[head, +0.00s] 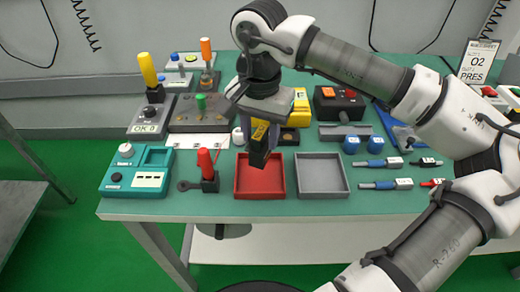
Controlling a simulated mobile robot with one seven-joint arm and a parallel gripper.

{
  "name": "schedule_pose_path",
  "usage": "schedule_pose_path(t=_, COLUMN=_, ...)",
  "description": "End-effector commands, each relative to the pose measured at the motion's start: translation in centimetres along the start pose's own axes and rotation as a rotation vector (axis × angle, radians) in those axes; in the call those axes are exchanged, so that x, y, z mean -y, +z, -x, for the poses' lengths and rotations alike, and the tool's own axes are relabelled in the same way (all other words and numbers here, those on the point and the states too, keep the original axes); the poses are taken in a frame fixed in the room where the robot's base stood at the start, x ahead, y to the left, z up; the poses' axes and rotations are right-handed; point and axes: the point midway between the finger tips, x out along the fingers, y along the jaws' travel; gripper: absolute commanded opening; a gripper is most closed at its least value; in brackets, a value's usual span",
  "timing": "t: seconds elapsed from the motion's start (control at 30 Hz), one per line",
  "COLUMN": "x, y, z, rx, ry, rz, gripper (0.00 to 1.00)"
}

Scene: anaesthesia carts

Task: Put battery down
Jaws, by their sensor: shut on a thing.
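My gripper (261,150) points down over the red tray (243,191) and is shut on the battery (260,131), which shows as a small yellow and dark block between the fingers. The fingers hide much of the battery. They overlap the tray's back part in the picture, and I cannot tell the exact height above it. The visible part of the red tray looks empty. A grey tray (322,190), also empty, sits just to its right on the green table.
A teal device (137,171) and a red-handled tool (206,166) stand left of the trays. Blue-and-white probes (380,184) lie to the right. Behind are a grey panel (199,112), a black box with buttons (339,103) and blue jars (351,144).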

Motion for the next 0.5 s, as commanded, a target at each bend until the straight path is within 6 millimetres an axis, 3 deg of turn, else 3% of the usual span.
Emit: schedule_pose_path(t=0.5, x=0.0, y=0.0, z=-5.6, rx=-0.001, ry=-0.001, rz=-0.002, gripper=0.07)
